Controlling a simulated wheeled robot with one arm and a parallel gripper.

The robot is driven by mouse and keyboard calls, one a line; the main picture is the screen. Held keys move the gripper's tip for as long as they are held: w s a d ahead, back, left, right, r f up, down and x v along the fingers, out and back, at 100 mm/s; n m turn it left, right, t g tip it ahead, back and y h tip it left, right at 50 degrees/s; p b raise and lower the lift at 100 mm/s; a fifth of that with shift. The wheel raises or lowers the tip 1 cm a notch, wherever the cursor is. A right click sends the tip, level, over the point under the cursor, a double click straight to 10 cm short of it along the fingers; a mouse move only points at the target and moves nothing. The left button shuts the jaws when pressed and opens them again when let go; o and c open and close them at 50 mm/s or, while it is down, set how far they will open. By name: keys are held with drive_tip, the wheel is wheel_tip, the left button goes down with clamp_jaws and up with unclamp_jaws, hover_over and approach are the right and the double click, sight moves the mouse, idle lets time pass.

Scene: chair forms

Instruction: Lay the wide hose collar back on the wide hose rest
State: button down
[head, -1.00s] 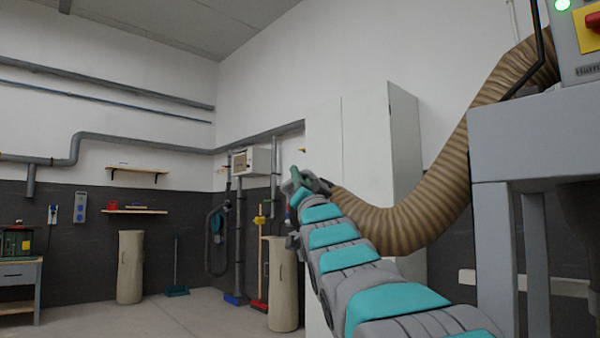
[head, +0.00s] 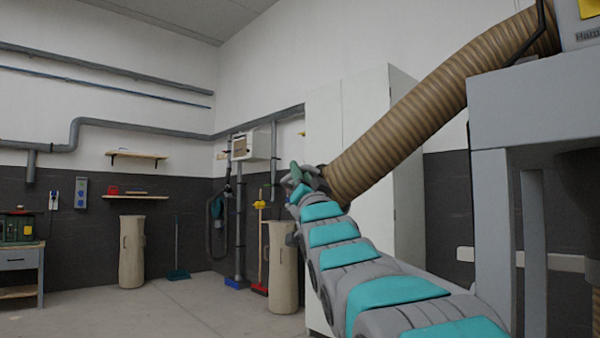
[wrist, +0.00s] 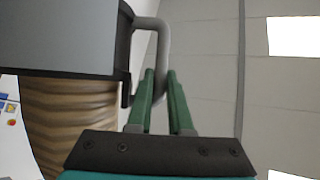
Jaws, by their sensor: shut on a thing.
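My gripper (head: 300,175) is at the end of my outstretched arm in the head view, at the lower end of the wide brown ribbed hose (head: 430,105). In the wrist view, the green fingers of my gripper (wrist: 161,78) are shut on the bent grey handle of the wide hose collar (wrist: 60,38). The collar is a grey, dark-rimmed end piece, with the hose (wrist: 70,120) beside it. In the head view my gripper mostly hides the collar. I cannot make out the wide hose rest in either view.
A grey machine stand (head: 545,105) rises close at the right, with the hose running up to it. A tall white cabinet (head: 350,120) stands behind my arm. Beige cylinders (head: 131,255) and brooms stand by the far wall. The floor at left is clear.

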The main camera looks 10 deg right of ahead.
drive_tip(key=c, duration=0.8)
unclamp_jaws()
drive_tip(key=shift+o, duration=0.2)
drive_tip(key=shift+s+f, duration=0.25)
drive_tip(key=shift+s, duration=0.05)
drive_tip(key=a+v, duration=0.1)
drive_tip(key=v, duration=0.6)
drive_tip(key=shift+d, duration=0.5)
